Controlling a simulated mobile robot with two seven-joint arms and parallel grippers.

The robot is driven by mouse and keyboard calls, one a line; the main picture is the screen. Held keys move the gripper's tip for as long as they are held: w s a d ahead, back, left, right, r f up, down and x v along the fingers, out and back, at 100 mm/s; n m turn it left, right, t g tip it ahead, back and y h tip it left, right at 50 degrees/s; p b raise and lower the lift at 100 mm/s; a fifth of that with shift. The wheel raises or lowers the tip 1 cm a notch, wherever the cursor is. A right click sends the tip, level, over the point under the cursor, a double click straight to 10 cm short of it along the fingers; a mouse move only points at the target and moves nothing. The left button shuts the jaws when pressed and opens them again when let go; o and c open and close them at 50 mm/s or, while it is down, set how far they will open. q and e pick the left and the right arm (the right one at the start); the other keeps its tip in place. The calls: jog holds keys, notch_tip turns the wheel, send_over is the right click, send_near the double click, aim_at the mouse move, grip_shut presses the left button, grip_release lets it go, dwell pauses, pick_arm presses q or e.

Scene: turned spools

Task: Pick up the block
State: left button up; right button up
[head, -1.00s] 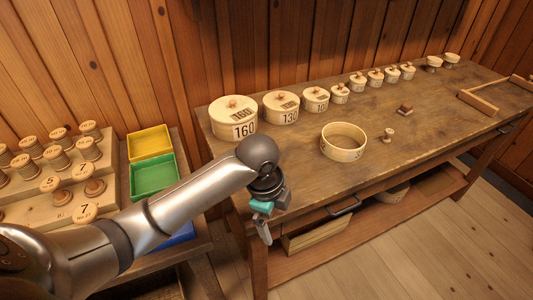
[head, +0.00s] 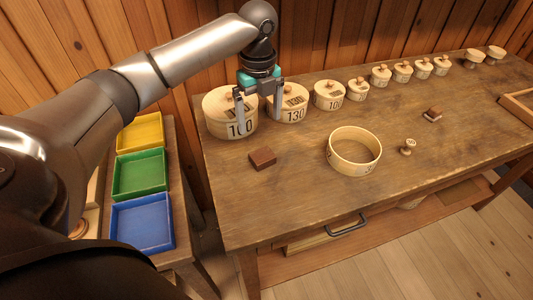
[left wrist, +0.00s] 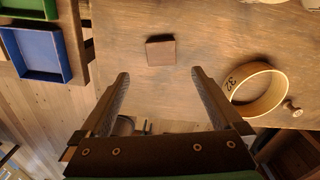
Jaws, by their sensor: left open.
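A small dark brown block (head: 263,158) lies flat on the wooden bench (head: 300,205), near its left end and in front of the round box marked 160 (head: 229,114). My left gripper (head: 260,123) is open and empty, fingers pointing down, and appears behind and above the block in the head view. In the left wrist view the block (left wrist: 161,52) lies just beyond the gap between the two spread fingertips (left wrist: 160,74), roughly centred and apart from them. My right gripper is not in view.
An open round ring-shaped box (head: 354,151) stands right of the block, with a small knob (head: 407,146) beside it. A row of lidded round boxes lines the back. Yellow, green and blue trays (head: 142,222) sit on the left. Bench surface around the block is clear.

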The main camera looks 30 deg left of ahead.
pick_arm(q)
send_over(262, 155)
jog(key=f, duration=0.4)
jog(key=shift+s+a+f+b, duration=0.1)
jog(key=shift+a+b, duration=0.15)
jog(key=shift+b, duration=0.1)
jog(key=shift+f, duration=1.5)
jog(key=shift+d+f+b, duration=0.1)
jog(key=shift+f+b, duration=0.2)
jog(key=shift+b, duration=0.05)
jog(key=f, duration=0.2)
jog(key=f+b, duration=0.1)
jog(key=shift+d+f, duration=0.2)
jog(key=shift+f, duration=0.5)
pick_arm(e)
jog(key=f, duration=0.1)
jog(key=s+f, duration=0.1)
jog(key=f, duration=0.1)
pick_arm(q)
jog(key=shift+c, duration=0.2)
jog(key=c, duration=1.2)
